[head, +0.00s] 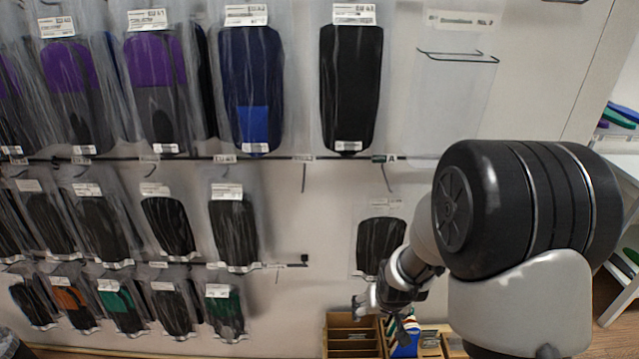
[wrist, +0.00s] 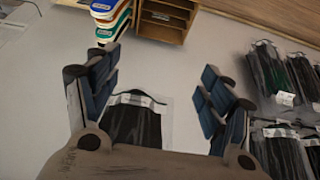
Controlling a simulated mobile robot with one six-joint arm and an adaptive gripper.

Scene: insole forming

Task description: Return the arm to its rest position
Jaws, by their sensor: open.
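My gripper (head: 377,304) is in front of the wall in the lower right of the head view, above a wooden shelf box. In the wrist view my gripper (wrist: 160,88) is open, with blue-padded fingers well apart and nothing between them in its grasp. A packed black insole (head: 380,243) hangs on the wall behind my forearm. It also shows in the wrist view (wrist: 137,122), beyond the fingers and partly hidden by the gripper's body.
Packed insoles (head: 250,80) hang in rows on the wall to the left. A wooden compartment box (head: 352,337) stands below my gripper, beside stacked coloured insoles (head: 405,338). A white shelf (head: 624,150) with coloured pieces is at the right edge. Empty hooks (head: 303,178) stick out from the wall.

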